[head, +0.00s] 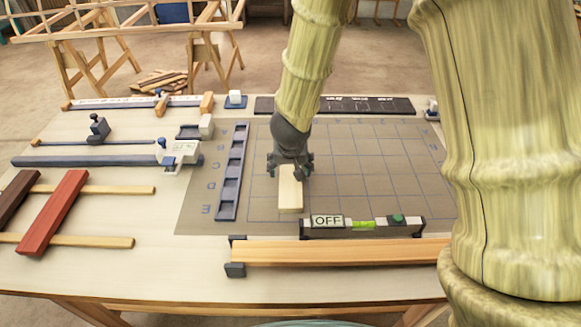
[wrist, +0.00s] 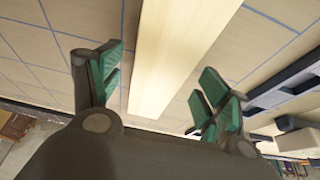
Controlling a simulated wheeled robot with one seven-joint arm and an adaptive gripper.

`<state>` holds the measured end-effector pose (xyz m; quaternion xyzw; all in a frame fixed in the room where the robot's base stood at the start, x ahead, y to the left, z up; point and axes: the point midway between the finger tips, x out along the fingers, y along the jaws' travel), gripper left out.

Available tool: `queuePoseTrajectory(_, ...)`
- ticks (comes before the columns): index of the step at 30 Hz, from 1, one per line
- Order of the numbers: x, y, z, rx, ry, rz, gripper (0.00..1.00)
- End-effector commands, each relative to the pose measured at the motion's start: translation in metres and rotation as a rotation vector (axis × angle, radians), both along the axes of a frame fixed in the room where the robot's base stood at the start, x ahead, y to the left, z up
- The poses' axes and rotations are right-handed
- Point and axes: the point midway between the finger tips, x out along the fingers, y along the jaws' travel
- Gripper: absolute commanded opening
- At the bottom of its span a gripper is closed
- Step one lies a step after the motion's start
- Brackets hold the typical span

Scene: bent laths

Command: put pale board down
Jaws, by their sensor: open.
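The pale board (head: 290,196) lies flat on the grey gridded mat (head: 370,150), near the mat's middle left. Its far end is hidden under my gripper (head: 290,170) in the head view. In the wrist view the board (wrist: 175,55) runs up between the open green-padded fingers of my gripper (wrist: 160,95). There is a visible gap between the board and the pads on both sides.
A level marked OFF (head: 362,226) lies just in front of the board, with a long wooden lath (head: 340,252) nearer. A blue slotted rack (head: 232,170) stands to the left. Red (head: 55,210) and dark boards rest on two sticks at far left. The mat's right is clear.

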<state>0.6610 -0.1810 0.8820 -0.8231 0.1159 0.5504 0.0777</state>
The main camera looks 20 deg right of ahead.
Motion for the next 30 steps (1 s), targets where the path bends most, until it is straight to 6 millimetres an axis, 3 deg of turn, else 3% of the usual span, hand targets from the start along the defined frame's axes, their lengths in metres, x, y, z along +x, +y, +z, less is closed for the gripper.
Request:
queuePoseTrajectory(18,-0.032,0.009,0.082,-0.003,-0.001,0.001,0.77)
queuePoseTrajectory(30,-0.042,0.012,0.105,0.0,0.0,0.001,0.77)
